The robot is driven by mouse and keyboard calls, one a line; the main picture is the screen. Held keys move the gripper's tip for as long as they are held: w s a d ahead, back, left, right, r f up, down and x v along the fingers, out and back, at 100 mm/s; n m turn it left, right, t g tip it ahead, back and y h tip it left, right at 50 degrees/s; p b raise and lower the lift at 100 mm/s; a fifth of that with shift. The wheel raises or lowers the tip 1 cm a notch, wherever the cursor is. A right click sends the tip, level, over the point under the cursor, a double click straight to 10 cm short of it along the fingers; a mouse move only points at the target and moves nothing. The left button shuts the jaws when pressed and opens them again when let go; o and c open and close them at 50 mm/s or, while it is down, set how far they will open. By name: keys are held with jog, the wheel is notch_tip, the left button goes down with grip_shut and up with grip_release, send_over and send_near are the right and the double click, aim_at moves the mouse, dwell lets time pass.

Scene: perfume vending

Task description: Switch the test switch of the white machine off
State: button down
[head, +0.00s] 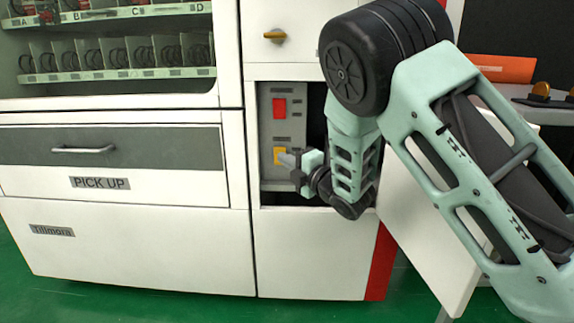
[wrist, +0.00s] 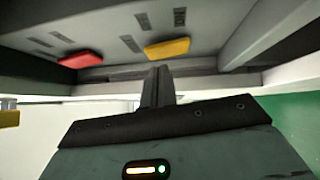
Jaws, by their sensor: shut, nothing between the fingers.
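The white machine (head: 315,255) has an open compartment on its right side with a grey switch panel (head: 297,100) inside. A red switch (head: 279,108) is high on the panel and a yellow switch (head: 280,156) is lower. Both also show in the wrist view, the red switch (wrist: 80,60) left of the yellow switch (wrist: 167,48). The labels are too small to read, so I cannot tell which is the test switch. My gripper (head: 286,160) is shut and empty, with its tips at the yellow switch. In the wrist view the tips (wrist: 157,72) are just below it; contact is unclear.
The open compartment door (head: 425,235) stands out to the right, beside my arm. Compartment walls closely surround my gripper. A PICK UP drawer (head: 110,148) is at left. A yellow-brown knob (head: 275,34) is above the compartment. Green floor (head: 130,305) lies in front.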

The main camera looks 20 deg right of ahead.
jog(key=shift+w+d, duration=0.15)
jog(key=shift+w, duration=0.45)
jog(key=shift+r, duration=0.1)
jog(key=shift+r, duration=0.1)
jog(key=shift+w+d+r+p, duration=0.1)
jog(key=shift+w+r+p, duration=0.1)
jog(key=shift+p, duration=0.35)
jog(key=shift+f, duration=0.25)
